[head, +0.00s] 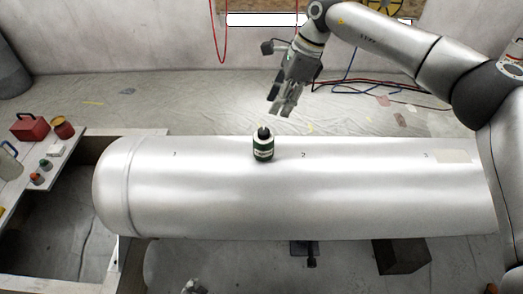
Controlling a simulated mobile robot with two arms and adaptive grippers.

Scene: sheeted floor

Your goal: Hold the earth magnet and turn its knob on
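The earth magnet (263,146) is a small dark green cylinder with a pale label band and a black knob on top. It stands upright on a large silver metal cylinder (380,190), left of the mark "2". The knob's setting is too small to read. My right gripper (279,110) hangs above and slightly right of the magnet in the picture, pointing down, clear of it. Its fingers look apart with nothing between them. A small grey piece at the bottom edge (195,287) may be part of my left gripper; its fingers cannot be made out.
A side table at the left holds a red box (30,126), an orange-brown can (62,127) and small coloured items. A dark box (401,256) lies below the cylinder. Red and blue cables run across the sheeted floor behind. The cylinder top beside the magnet is clear.

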